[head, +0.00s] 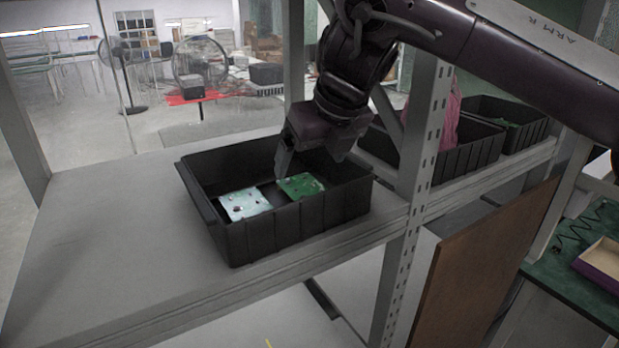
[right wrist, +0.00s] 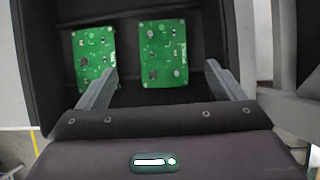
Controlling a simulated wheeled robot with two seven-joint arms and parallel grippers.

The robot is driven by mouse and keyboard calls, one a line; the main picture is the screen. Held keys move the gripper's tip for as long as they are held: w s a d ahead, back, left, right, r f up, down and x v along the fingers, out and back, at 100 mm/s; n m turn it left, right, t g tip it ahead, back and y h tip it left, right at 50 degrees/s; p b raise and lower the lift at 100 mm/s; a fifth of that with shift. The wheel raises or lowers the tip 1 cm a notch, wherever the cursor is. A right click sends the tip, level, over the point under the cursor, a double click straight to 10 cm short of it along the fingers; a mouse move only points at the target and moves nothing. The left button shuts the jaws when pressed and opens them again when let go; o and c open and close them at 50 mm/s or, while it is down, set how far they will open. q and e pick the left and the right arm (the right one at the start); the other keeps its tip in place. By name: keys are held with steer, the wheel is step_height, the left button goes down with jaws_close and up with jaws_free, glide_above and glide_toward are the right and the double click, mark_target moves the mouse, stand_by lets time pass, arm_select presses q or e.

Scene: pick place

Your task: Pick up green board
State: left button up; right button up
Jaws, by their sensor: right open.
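Two circuit boards lie flat in a black bin (head: 290,222) on the shelf. In the head view the right board (head: 300,186) looks green; the left board (head: 244,204) looks pale, perhaps from glare. In the right wrist view both are green, a left board (right wrist: 95,58) and a right board (right wrist: 163,54). My right gripper (head: 310,165) is open and empty, pointing down above the bin near the green board. In the wrist view its fingers (right wrist: 161,70) are spread, with the right board between and beyond their tips. My left gripper is not in view.
The bin walls surround the boards. A grey shelf post (head: 421,130) stands right of the bin. More black bins (head: 508,122) sit farther along the shelf, one with pink material (head: 446,115). The shelf (head: 100,240) left of the bin is clear.

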mark_target(305, 188)
steer(key=shift+w+a+f, duration=0.1)
steer(key=shift+w+f, duration=0.35)
steer(key=shift+f, duration=0.45)
steer(key=shift+a+f+p, duration=0.1)
steer(key=shift+f+p, duration=0.1)
steer(key=shift+p, duration=0.25)
steer(key=shift+w+a+f+p, duration=0.1)
steer(key=shift+f+p, duration=0.65)
steer(key=shift+p, duration=0.25)
steer(key=x, duration=0.3)
steer(key=shift+w+r+p, duration=0.1)
steer(key=shift+w+p, duration=0.05)
steer(key=shift+p, duration=0.2)
steer(key=shift+w+f, duration=0.2)
steer(key=shift+f, duration=0.05)
steer(key=shift+s+r, duration=0.1)
steer(key=shift+s, duration=0.15)
steer(key=c, duration=0.4)
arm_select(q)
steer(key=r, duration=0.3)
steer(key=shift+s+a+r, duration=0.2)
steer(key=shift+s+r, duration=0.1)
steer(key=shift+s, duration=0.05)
arm_select(e)
steer(key=shift+w, duration=0.1)
steer(key=c, duration=0.7)
